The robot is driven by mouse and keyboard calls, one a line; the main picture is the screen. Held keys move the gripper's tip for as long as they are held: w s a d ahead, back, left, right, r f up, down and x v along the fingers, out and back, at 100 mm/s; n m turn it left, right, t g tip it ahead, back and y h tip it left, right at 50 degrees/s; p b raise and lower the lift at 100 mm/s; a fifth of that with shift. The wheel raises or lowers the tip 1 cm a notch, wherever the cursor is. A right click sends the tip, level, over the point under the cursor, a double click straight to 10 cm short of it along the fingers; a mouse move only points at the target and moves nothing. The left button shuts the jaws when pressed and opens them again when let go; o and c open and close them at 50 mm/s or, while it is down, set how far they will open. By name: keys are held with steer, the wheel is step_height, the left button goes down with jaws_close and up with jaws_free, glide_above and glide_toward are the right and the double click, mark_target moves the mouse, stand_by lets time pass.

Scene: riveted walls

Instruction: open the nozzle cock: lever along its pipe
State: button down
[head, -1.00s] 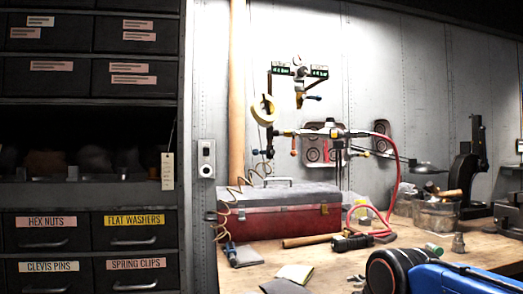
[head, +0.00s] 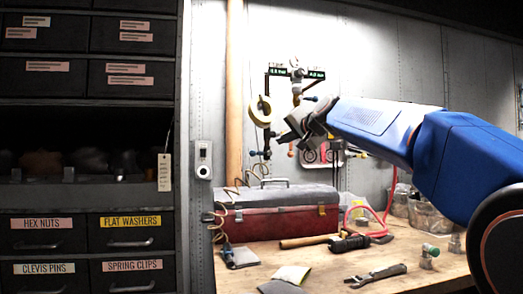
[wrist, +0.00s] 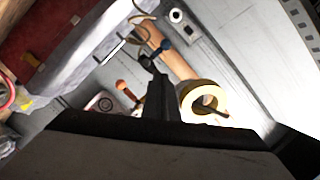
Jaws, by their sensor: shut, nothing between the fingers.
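The pipework hangs on the riveted wall. A small orange-red handle (head: 290,153) hangs just below the fingers, apparently the one in the wrist view (wrist: 124,88), beside the shut fingers (wrist: 157,78). A blue fitting (wrist: 164,45) shows past the fingertips. I cannot tell which handle belongs to the nozzle cock, nor whether the fingers touch anything.
A yellow ring (head: 260,110) hangs left of my gripper, close beside the fingers in the wrist view (wrist: 204,101). A red toolbox (head: 280,222) stands below. A red hose (head: 380,208), hammer (head: 308,241) and wrench (head: 375,276) are on the bench. Drawers (head: 125,235) stand left.

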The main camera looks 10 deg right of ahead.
steer(key=w, duration=0.1)
glide_toward(260, 153)
steer(key=r+x, duration=0.1)
steer(key=x, duration=0.5)
steer(key=shift+w+a, duration=0.15)
steer(key=shift+a, duration=0.45)
steer(key=shift+a+f+n, duration=0.1)
steer(key=shift+f+n, duration=0.1)
steer(key=shift+n, duration=0.1)
step_height(260, 153, down, 6)
steer(key=d+n+h, duration=0.2)
steer(key=n+h, duration=0.4)
steer(key=n, duration=0.5)
steer(key=shift+d+n, duration=0.25)
steer(key=shift+n, duration=0.15)
stand_by(0.3)
steer(key=shift+d, duration=0.1)
stand_by(0.6)
